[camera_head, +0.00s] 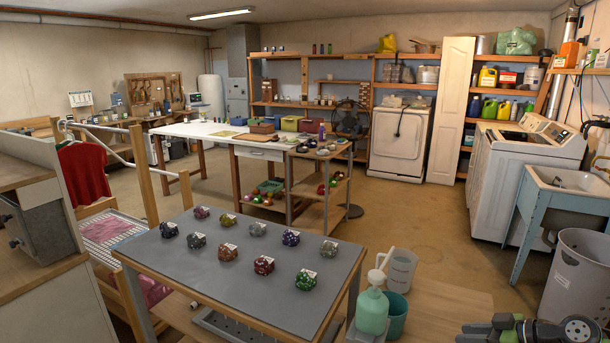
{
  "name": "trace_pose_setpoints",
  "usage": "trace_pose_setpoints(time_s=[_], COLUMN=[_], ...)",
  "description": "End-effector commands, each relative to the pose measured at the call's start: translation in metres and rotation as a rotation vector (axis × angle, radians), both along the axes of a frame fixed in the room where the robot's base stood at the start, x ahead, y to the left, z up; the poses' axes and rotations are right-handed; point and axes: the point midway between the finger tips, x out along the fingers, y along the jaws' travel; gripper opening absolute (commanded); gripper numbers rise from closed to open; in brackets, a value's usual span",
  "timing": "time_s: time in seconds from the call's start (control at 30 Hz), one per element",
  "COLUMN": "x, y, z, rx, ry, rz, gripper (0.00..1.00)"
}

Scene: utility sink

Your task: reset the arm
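My gripper is not recognisable anywhere in the head view. A dark mechanical shape with green parts shows at the bottom right edge, cut off by the frame. I cannot tell whether it is part of my arm. No fingertips and no held object can be seen.
A grey-topped table (190,265) close in front bears several small coloured objects. A green pump bottle (372,312), a teal cup (396,314) and a pale jug (402,268) stand at its right. A utility sink (565,190) and a grey bin (578,275) are at right. Open floor (440,215) lies beyond.

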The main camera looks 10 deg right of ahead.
Motion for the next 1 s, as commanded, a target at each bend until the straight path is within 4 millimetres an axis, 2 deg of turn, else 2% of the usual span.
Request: trace_pose_setpoints(time_s=[0.27, 0.37, 0.5, 0.63, 0.77, 0.8, 0.9, 1.0], x=[0.020, 0.025, 0.025, 0.013, -0.022, -0.038, -0.087, -0.139], y=[0.051, 0.079, 0.125, 0.177, 0.235, 0.252, 0.286, 0.304], z=[0.032, 0.047, 0.073, 0.102, 0.134, 0.144, 0.162, 0.170], rx=[-0.033, -0.058, -0.106, -0.166, -0.234, -0.252, -0.273, -0.258], ry=[0.142, 0.208, 0.309, 0.399, 0.467, 0.478, 0.488, 0.474], rz=[0.015, 0.010, -0.016, -0.070, -0.167, -0.207, -0.317, -0.426], gripper=[0.32, 0.32, 0.32, 0.32, 0.32, 0.32, 0.32, 0.32])
